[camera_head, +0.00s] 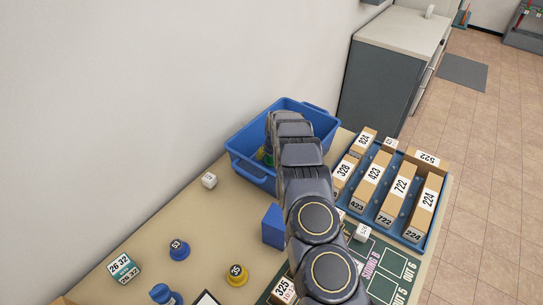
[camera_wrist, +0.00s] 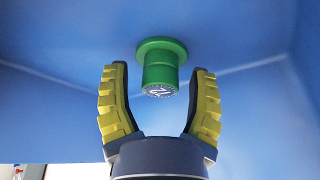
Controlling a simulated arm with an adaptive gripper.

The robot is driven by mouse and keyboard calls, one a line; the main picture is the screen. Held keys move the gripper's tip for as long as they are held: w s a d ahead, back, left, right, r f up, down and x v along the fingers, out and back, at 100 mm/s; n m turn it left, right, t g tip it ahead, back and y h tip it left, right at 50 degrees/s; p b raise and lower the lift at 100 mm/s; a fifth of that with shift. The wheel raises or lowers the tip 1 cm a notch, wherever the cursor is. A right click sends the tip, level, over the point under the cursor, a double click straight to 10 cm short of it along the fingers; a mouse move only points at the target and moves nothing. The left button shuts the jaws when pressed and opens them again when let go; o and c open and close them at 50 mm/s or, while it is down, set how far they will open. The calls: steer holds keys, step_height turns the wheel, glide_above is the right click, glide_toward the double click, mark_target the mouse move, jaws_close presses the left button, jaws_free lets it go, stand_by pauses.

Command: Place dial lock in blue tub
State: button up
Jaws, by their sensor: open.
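The blue tub (camera_head: 245,170) stands at the back of the table against the wall. My arm reaches over it and hides part of its inside. In the wrist view my gripper (camera_wrist: 159,68) is open inside the tub, with blue walls around it. A green flanged piece with a grey marked end face, which looks like the dial lock (camera_wrist: 158,68), is between the spread yellow-padded fingers. A gap shows on both sides, so neither finger touches it. In the head view a small green and yellow patch shows beside my arm inside the tub; details are too small to tell.
A blue sorting tray (camera_head: 415,242) with several numbered boxes stands right of the tub. A yellow knob (camera_head: 236,274), a blue knob (camera_head: 179,250), a blue block (camera_head: 274,227) and small numbered cubes lie on the table. A grey cabinet (camera_head: 380,80) stands behind.

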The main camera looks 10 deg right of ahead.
steer(key=s+a+r+g, duration=0.1)
steer(key=s+r, duration=0.6)
steer(key=r, duration=0.3)
steer(key=s+a+r, duration=0.1)
steer(key=s+r, duration=0.5)
steer(key=r, duration=0.3)
steer(key=s+r+g, duration=0.2)
steer(key=s+r, duration=0.3)
steer(key=s, duration=1.4)
steer(key=s+d+r+g, duration=0.1)
steer(key=s+r+g, duration=0.2)
steer(key=s, duration=1.6)
steer(key=shift+r, duration=0.9)
